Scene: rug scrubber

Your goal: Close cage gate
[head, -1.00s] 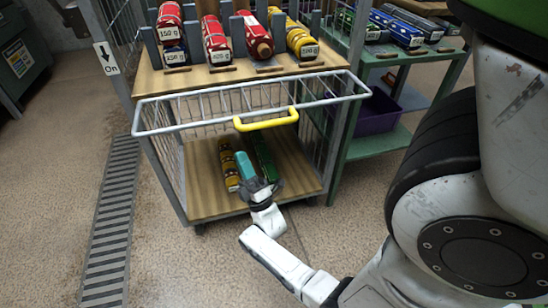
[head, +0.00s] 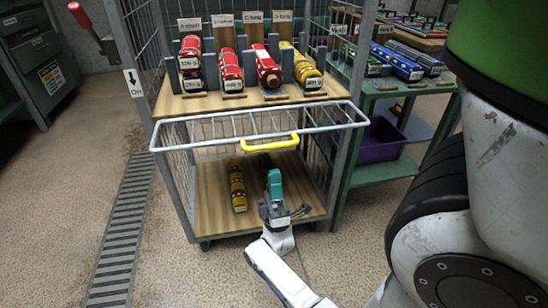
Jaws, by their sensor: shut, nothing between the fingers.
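The cage gate (head: 207,132) is a pale grey wire frame at the front of the cage trolley (head: 165,103). It juts out toward me, just below the upper shelf, and is not swung up against the opening. A yellow handle (head: 270,144) is fixed at the middle of its front edge. My gripper (head: 273,173), with teal fingers, is shut and empty. It points up just below the handle in the picture and appears apart from it.
A yellow roll (head: 237,188) lies on the lower shelf. A green table (head: 385,96) with blue rolls and a purple bin (head: 378,141) stand at right. A floor grate (head: 122,220) runs at left; floor beside it is clear.

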